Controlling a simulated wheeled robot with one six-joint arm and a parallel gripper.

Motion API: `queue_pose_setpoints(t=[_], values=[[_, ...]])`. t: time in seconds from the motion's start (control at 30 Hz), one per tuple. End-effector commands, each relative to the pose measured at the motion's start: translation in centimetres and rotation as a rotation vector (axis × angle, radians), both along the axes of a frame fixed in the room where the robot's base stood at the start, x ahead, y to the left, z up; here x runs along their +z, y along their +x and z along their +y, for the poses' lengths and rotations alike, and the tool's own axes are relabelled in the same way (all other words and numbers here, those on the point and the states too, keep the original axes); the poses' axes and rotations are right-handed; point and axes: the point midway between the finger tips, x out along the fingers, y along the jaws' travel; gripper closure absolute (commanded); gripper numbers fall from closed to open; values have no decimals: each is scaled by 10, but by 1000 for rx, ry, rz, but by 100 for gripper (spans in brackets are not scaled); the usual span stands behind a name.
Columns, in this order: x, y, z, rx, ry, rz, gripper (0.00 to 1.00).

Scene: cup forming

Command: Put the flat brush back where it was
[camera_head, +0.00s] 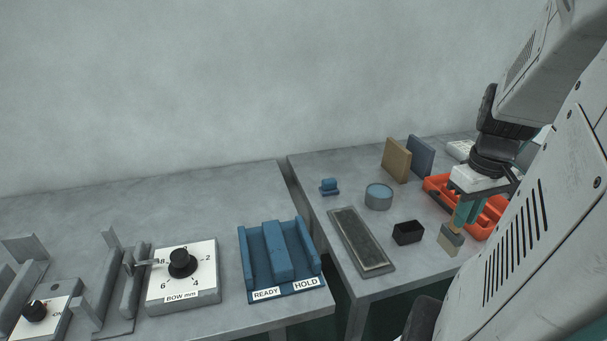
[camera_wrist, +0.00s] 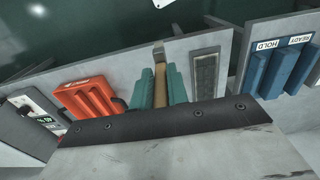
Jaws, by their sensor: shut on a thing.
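My gripper (camera_head: 465,213) has teal fingers and is at the right of the head view, above the right-hand table. It is shut on the flat brush (camera_head: 450,240), whose pale, wide head hangs below the fingers near the table's front edge. I cannot tell whether the brush tip touches the table. In the wrist view, the fingers (camera_wrist: 160,88) stand on both sides of the brush's tan handle (camera_wrist: 160,92). The brush's original place cannot be made out.
An orange tray (camera_head: 435,183) lies behind my gripper. Left of the brush are a black box (camera_head: 408,232), a long dark tray (camera_head: 347,228) and a round tin (camera_head: 379,203). Tan (camera_head: 397,160) and blue (camera_head: 421,156) boards stand behind. A gap separates the blue READY/HOLD fixture's (camera_head: 278,258) table.

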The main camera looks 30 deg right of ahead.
Motion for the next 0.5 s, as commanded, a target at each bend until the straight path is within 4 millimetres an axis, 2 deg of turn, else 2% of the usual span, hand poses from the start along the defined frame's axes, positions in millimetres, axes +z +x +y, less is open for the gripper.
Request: queue_pose_setpoints(t=[0.3,0.5], values=[[-9,78,-30,4,4,2,100],[-13,122,-47,4,1,1,100]])
